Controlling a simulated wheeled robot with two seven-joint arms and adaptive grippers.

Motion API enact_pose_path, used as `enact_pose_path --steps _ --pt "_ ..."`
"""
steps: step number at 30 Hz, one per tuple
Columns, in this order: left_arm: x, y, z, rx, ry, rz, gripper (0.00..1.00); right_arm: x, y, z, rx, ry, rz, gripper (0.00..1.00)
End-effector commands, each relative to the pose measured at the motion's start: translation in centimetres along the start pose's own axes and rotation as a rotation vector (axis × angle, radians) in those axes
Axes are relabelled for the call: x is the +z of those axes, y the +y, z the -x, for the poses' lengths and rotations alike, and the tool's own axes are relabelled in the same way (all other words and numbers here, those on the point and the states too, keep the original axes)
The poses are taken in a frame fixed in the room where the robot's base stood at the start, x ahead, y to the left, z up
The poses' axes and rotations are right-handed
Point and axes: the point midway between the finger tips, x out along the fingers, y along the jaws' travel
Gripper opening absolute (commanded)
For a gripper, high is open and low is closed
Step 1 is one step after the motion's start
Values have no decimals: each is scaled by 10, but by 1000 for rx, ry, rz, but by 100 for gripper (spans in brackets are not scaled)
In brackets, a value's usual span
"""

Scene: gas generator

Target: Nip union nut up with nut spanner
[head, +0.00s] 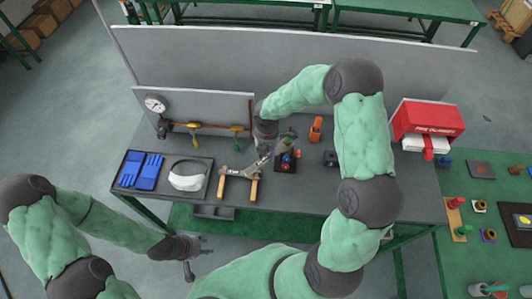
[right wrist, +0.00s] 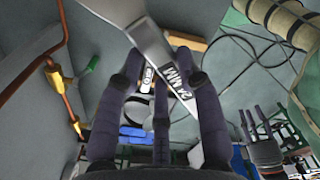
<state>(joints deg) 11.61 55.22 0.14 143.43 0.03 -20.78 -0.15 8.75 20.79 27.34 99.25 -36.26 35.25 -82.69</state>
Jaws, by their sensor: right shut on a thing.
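My right gripper (head: 268,146) is over the middle of the bench, shut on a steel spanner (head: 248,170). In the right wrist view the spanner (right wrist: 158,50) slants between my right fingers (right wrist: 168,95), and its face is marked in MM. In the head view its lower end is close above a wooden rack (head: 253,189); I cannot tell whether they touch. I cannot single out the union nut. A copper pipe (head: 212,127) with brass fittings runs along the panel, and it also shows in the right wrist view (right wrist: 28,72). My left gripper (head: 194,252) is open and empty before the bench.
A pressure gauge (head: 155,103) stands at the pipe's left end. Blue gloves (head: 140,170) and a clear visor (head: 188,175) lie on the left. A red box (head: 428,117) stands farther right.

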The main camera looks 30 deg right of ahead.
Motion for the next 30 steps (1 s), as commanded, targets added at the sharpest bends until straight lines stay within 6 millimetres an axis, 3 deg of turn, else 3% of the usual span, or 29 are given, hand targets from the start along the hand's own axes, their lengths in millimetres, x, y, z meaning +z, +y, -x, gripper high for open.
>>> enact_pose_path --steps 30 --pt "0 -4 -11 0 0 0 40 3 19 0 0 1 -179 0"
